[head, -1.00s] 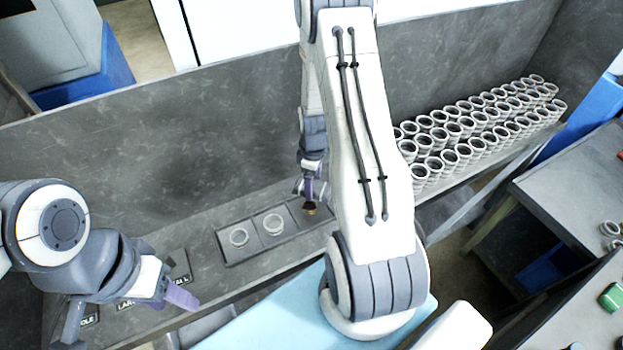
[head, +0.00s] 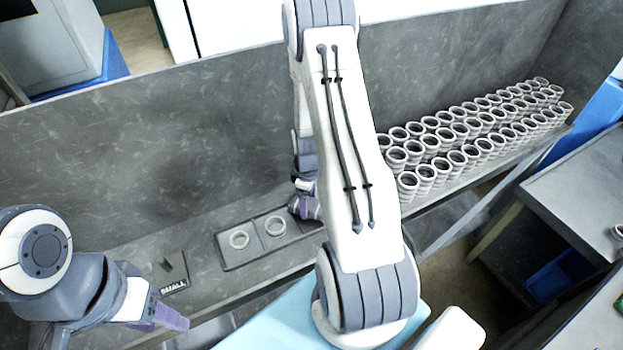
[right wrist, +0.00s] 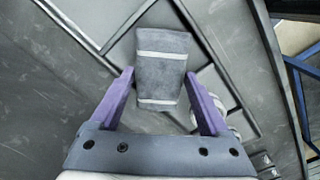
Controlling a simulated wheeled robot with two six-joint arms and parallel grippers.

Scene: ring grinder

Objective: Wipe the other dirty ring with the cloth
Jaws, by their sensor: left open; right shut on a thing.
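Two pale rings sit in a shallow grey tray (head: 228,262): the left ring (head: 239,240) and the right ring (head: 275,225). I cannot tell from here how dirty either one is. My right gripper (head: 307,207) is at the right end of the tray, partly hidden by my own arm. In the right wrist view it is shut on a grey cloth (right wrist: 162,85) with pale stripes. Ring edges (right wrist: 234,122) show there beside the right finger, partly covered by it. My left gripper (head: 168,318) is open and empty at the lower left, away from the tray.
Several stacks of rings (head: 460,130) fill the shelf at the right. A tall grey back wall (head: 130,160) stands behind the tray. Another table (head: 580,190) stands at the far right.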

